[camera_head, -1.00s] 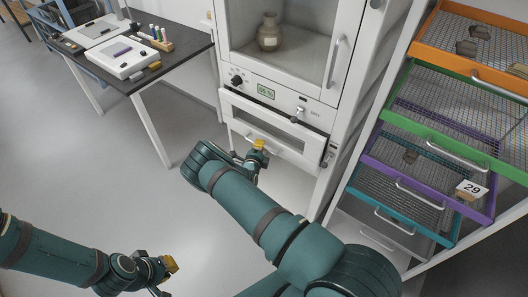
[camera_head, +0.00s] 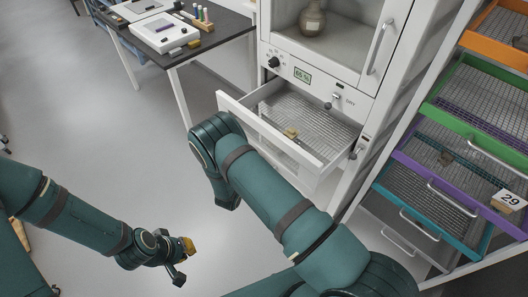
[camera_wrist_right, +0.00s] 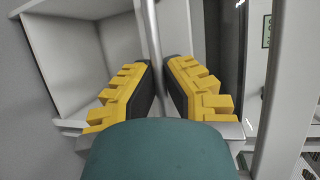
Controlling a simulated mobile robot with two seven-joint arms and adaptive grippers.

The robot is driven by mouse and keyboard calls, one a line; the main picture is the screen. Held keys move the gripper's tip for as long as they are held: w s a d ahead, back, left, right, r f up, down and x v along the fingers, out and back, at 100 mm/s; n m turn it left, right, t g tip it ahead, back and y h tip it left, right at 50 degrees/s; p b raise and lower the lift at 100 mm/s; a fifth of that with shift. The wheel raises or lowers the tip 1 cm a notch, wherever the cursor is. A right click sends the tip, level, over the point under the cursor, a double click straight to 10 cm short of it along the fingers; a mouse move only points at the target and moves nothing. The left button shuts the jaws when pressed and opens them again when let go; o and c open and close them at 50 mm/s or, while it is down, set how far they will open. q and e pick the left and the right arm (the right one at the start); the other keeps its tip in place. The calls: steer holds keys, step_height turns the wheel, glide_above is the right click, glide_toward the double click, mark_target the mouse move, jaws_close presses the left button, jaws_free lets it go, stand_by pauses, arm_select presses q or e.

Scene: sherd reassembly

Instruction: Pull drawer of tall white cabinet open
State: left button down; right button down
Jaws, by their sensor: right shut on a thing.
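The tall white cabinet (camera_head: 318,62) stands at the upper middle of the head view. Its drawer (camera_head: 262,128) is out, showing a wire mesh floor and a small tan-yellow piece (camera_head: 291,132) near the front; I cannot tell exactly what that is. My right arm covers part of the drawer front and hides the right gripper there. In the right wrist view my right gripper (camera_wrist_right: 159,64) has its yellow-backed fingers on both sides of the drawer's bar handle (camera_wrist_right: 153,28), shut on it. My left gripper (camera_head: 184,261) is open and empty above the floor.
A vase (camera_head: 312,18) stands in the cabinet's upper chamber, behind its door. A rack of coloured mesh trays (camera_head: 455,150) stands close at right. A dark table (camera_head: 215,35) with tools is at upper left. Floor is clear left of the drawer.

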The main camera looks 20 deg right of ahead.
steer(key=shift+s+a, duration=0.2)
steer(key=shift+a, duration=0.45)
steer(key=shift+s+a, duration=0.2)
steer(key=shift+a, duration=0.4)
steer(key=c, duration=1)
jaws_free()
steer(key=shift+c, duration=0.2)
steer(key=v, duration=0.7)
steer(key=shift+s, duration=0.2)
steer(key=shift+r, duration=0.1)
